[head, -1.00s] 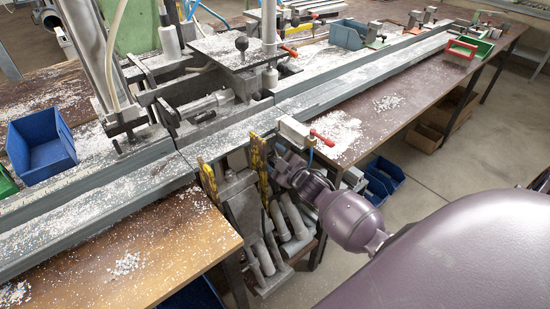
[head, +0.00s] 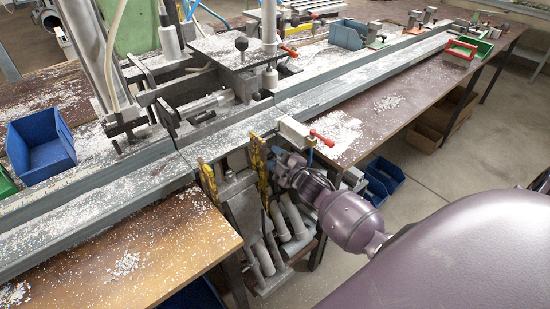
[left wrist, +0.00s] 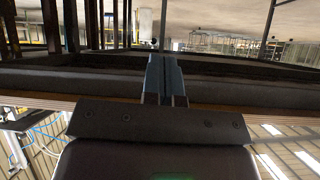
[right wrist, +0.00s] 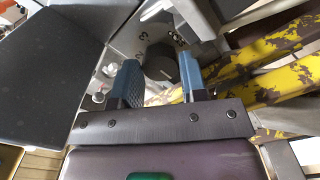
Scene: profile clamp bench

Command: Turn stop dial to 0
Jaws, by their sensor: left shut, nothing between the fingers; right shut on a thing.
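The stop dial (right wrist: 160,68) is a dark round knob on a grey metal plate in the right wrist view. A pale pointer line shows on its face. Digits are marked on the plate around it; a 3 is legible, the others are partly hidden or unclear. My right gripper (right wrist: 159,72) has its blue fingers on either side of the dial, shut on it. In the head view my right gripper (head: 284,162) is below the bench edge beside the yellow posts, and the dial is hidden. My left gripper (left wrist: 166,75) is shut and empty in the left wrist view, away from the dial.
Worn yellow posts (head: 260,165) stand close beside my right gripper. A clamp with a red handle (head: 321,137) sits just above it on the rail. Grey tubes (head: 290,220) stand below. A blue bin (head: 40,145) is on the bench at left.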

